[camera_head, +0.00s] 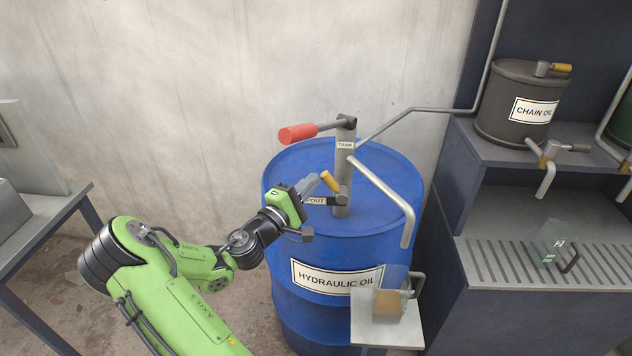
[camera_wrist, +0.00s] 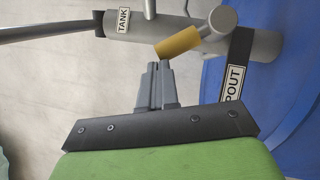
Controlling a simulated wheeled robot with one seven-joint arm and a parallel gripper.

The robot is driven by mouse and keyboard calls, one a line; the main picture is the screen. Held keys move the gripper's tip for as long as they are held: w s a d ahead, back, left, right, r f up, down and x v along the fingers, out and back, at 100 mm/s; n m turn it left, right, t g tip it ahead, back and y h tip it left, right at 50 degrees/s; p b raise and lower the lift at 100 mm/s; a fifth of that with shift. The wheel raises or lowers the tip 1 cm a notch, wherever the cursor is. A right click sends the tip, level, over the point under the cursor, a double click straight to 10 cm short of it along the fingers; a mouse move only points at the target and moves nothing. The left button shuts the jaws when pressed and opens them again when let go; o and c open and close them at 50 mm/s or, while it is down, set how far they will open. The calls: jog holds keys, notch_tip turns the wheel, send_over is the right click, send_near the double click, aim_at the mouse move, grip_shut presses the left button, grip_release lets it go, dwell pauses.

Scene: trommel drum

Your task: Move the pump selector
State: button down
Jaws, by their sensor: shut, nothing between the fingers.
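The pump selector is a short lever with a yellow grip (camera_head: 330,181), pivoted low on the grey pump post (camera_head: 344,165) atop the blue hydraulic oil drum (camera_head: 290,235). It points up and left, between the TANK label (camera_head: 345,145) above and the SPOUT label (camera_head: 316,201) at left. In the wrist view the yellow grip (camera_wrist: 178,42) lies just beyond my fingertips. My gripper (camera_head: 318,184) is shut and empty, its tips just left of the grip. It also shows in the wrist view (camera_wrist: 158,72). I cannot tell whether the tips touch the grip.
A red-handled crank (camera_head: 298,134) sticks out left from the post top, above my gripper. A bent spout pipe (camera_head: 390,190) runs down right over a jug (camera_head: 392,297) on a small stand (camera_head: 412,328). Shelves with a chain oil drum (camera_head: 500,105) stand at right.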

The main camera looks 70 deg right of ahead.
jog(key=shift+s+r+p, duration=0.3)
jog(key=shift+r+p, duration=0.15)
jog(key=shift+r, duration=0.2)
jog(key=shift+s+d+r+m+t+y+p, duration=0.15)
jog(key=shift+s+r+m+y+p, duration=0.2)
jog(key=shift+s+m+y+p, duration=0.4)
jog(key=shift+s+d+r+m+t+y+p, duration=0.15)
jog(key=shift+s+r+m+y+p, duration=0.3)
jog(key=shift+m, duration=0.55)
jog(key=shift+s+d+r+m+t+y+p, duration=0.1)
jog(key=shift+s+d+r+m+y+p, duration=0.15)
jog(key=shift+s+m+y+p, duration=0.5)
jog(key=shift+w+h, duration=0.15)
jog(key=shift+h, duration=0.1)
